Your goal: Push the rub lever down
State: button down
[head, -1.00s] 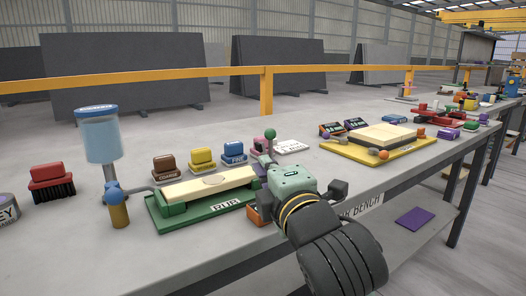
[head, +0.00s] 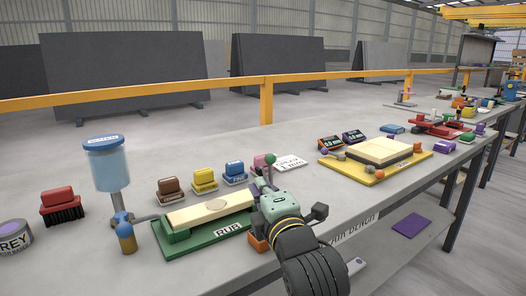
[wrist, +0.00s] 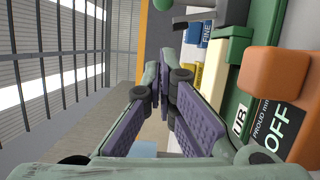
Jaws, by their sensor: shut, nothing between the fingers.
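The green RUB fixture (head: 215,238) lies on the bench with a pale slab (head: 210,212) on it. Its right end is hidden behind my gripper. A small ball knob (head: 270,158) shows just beyond my gripper in the head view. In the wrist view, a green ball (wrist: 163,4) and a grey bar (wrist: 194,17) show at the top edge, beyond the fingertips; they look like the lever's parts. My gripper (head: 262,184) is shut and empty, at the fixture's right end. Its fingers (wrist: 178,62) meet in the wrist view. I cannot tell whether they touch the lever.
An orange block (wrist: 284,82) and an OFF label (wrist: 274,140) are close beside my fingers. A water bottle stand (head: 107,165) is left of the fixture. Brown, yellow and blue blocks (head: 205,180) stand behind it. A yellow fixture (head: 375,170) is at right.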

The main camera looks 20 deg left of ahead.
aim_at(261, 169)
jog(key=w+a, duration=0.1)
jog(key=w, duration=0.1)
jog(key=w+p, duration=0.1)
jog(key=w, duration=0.1)
jog(key=w+a+p, duration=0.1)
jog(key=w, duration=0.2)
jog(key=shift+a+r, duration=0.3)
jog(key=shift+w, duration=0.65)
jog(key=shift+d, duration=0.1)
jog(key=shift+w+p, duration=0.1)
jog(key=shift+p, duration=0.2)
